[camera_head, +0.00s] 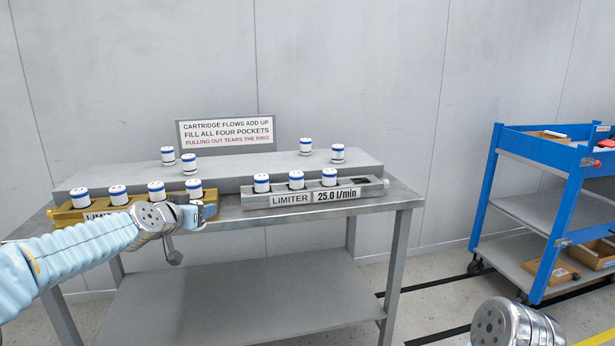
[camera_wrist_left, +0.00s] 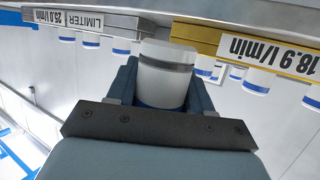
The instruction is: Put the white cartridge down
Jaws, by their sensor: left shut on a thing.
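My left gripper (camera_head: 196,213) is in front of the right end of the yellow limiter rail (camera_head: 65,215). In the left wrist view, the gripper (camera_wrist_left: 163,85) is shut on a white cartridge (camera_wrist_left: 168,60) with a grey band and a blue edge. In the head view the held cartridge is mostly hidden by the gripper. The yellow rail carries several white cartridges with blue bands (camera_head: 118,194). The wrist view shows its label, 18.9 l/min (camera_wrist_left: 270,55). My right gripper is not in view.
The grey limiter rail (camera_head: 255,201), marked 25.0 l/min, holds three cartridges and has an empty dark pocket (camera_head: 360,181) at its right. Several cartridges (camera_head: 337,152) stand on the raised grey shelf (camera_head: 250,165) behind. A blue cart (camera_head: 565,200) stands at the right.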

